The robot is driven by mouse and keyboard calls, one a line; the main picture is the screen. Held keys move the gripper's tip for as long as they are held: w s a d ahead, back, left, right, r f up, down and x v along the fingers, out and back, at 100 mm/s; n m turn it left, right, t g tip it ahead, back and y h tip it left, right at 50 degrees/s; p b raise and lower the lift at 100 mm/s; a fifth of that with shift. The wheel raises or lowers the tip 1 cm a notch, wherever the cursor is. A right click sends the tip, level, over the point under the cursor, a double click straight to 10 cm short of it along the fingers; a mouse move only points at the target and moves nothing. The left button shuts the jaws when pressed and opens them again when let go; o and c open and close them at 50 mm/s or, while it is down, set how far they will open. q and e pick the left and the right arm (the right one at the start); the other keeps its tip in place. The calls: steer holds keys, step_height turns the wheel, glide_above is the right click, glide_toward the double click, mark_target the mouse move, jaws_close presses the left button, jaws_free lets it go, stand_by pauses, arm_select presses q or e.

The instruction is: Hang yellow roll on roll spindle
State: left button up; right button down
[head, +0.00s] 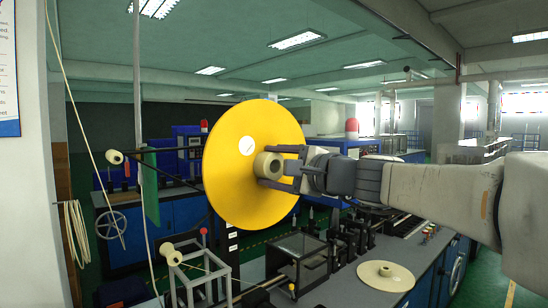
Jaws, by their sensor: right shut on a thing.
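The yellow roll (235,190) is a large flat disc, standing nearly upright and face-on in the middle of the head view. A small pale hub (268,166) sticks out of its near face, with a white label beside it. My right gripper (276,170) comes in from the right and is shut on this hub, holding the roll above the machine bench. My left gripper is not in view.
A pale disc with a hub (385,275) lies flat on the grey bench (340,283). A clear-sided box frame (297,257) and a white frame with a small roller (190,272) stand below the roll. A thin pole (138,100) and a small guide roller (114,157) are at left.

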steer(key=shift+s+d+r, duration=0.1)
steer(key=shift+s+r, duration=0.1)
steer(key=shift+r, duration=0.45)
steer(key=shift+s+d+r, duration=0.1)
steer(key=shift+s+r, duration=0.05)
steer(key=shift+r, duration=0.45)
steer(key=shift+w+a+r, duration=0.1)
steer(key=shift+w+a, duration=0.05)
steer(key=shift+p+x, duration=1.3)
steer(key=shift+x, duration=2.9)
steer(key=shift+w+r, duration=0.1)
steer(key=shift+a, duration=0.3)
steer(key=shift+w+a, duration=0.15)
steer(key=shift+w, duration=0.1)
steer(key=shift+x, duration=1.5)
steer(key=shift+w+a+r, duration=0.15)
